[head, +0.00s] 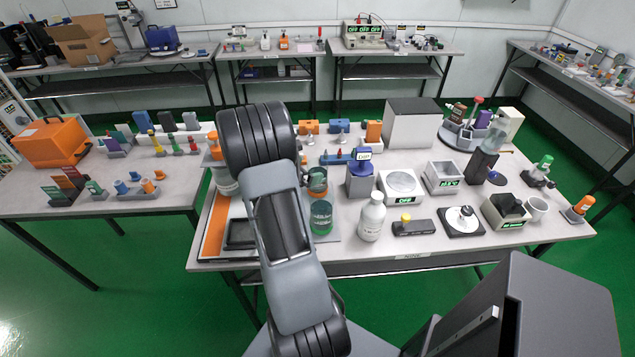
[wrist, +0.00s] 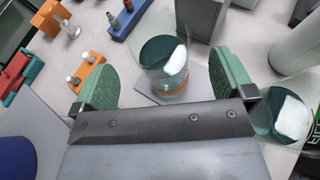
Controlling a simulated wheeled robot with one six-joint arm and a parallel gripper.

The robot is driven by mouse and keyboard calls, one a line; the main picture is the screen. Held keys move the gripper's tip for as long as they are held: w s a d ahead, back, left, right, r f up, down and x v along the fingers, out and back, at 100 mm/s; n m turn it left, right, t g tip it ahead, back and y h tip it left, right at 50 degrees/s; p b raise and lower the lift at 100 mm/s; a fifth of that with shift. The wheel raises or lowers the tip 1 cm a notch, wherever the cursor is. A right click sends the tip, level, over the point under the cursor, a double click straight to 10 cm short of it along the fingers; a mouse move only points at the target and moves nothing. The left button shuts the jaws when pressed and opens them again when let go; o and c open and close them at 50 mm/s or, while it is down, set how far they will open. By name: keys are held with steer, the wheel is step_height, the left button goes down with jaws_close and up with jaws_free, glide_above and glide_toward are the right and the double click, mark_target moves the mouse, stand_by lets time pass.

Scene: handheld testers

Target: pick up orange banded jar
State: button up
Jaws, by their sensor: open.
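The orange banded jar (wrist: 165,50) is a clear glass vessel holding dark teal liquid with a white patch, and an orange band shows low on it. In the wrist view it stands between and just beyond the green finger pads of my gripper (wrist: 165,82), with a gap on each side. My gripper is open and empty. My fingers are hidden there behind my arm.
A similar teal jar (wrist: 280,118) stands close to the right finger; it also shows in the head view (head: 321,217). A white bottle (head: 372,217) stands to its right. Orange holders (wrist: 86,72) lie left.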

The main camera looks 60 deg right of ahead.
mark_target(325, 167)
steer(key=shift+p+x, duration=0.3)
steer(key=shift+x, duration=2.3)
steer(key=shift+f, duration=0.15)
steer(key=c, duration=1.7)
